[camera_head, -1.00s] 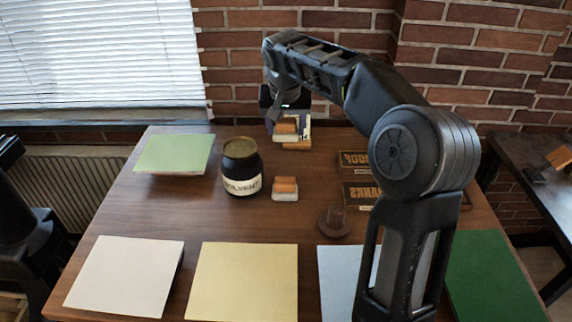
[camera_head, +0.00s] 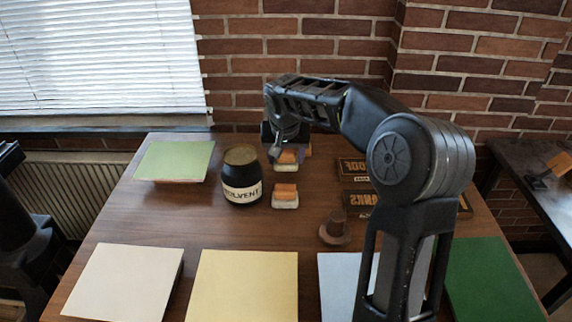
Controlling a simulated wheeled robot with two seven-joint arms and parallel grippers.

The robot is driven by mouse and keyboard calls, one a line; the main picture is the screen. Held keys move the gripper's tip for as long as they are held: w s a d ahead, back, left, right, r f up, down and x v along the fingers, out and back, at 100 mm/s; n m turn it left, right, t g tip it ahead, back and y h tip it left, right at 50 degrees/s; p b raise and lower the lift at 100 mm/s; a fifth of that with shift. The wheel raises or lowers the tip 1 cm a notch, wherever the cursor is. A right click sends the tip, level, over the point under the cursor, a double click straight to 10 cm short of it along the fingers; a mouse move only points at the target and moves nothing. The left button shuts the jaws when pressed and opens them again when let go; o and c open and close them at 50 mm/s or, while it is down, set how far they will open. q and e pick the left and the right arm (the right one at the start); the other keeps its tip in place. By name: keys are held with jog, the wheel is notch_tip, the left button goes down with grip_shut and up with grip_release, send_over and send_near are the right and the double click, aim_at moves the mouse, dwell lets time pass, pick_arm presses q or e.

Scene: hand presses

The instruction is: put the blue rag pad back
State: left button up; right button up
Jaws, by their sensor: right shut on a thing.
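My right gripper (camera_head: 284,146) is low over the back middle of the table, shut on a pad with an orange grip (camera_head: 287,157) and a pale base. The gripper hides much of this pad, and I cannot make out a blue rag on it. A sliver of something bluish or purplish shows just right of the gripper. A second pad (camera_head: 285,196), with an orange grip and a whitish base, sits on the table nearer to me, apart from the held one. My left gripper is not in view.
A dark solvent jar (camera_head: 241,178) stands close left of the pads. Dark lettered boxes (camera_head: 357,170) and a round brown knobbed piece (camera_head: 335,229) are at right. Green (camera_head: 174,160), white (camera_head: 125,280), yellow (camera_head: 246,285) and pale blue (camera_head: 340,282) sheets lie around.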

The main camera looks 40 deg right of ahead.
aim_at(286, 162)
jog(key=shift+f, duration=1.45)
jog(key=shift+f, duration=0.2)
jog(key=o, duration=1.3)
jog(key=shift+r, duration=0.15)
jog(key=shift+r, duration=0.2)
jog(key=v, duration=1.1)
jog(key=shift+s+a+r, duration=0.1)
jog(key=shift+s+r, duration=0.05)
jog(key=shift+r, duration=0.25)
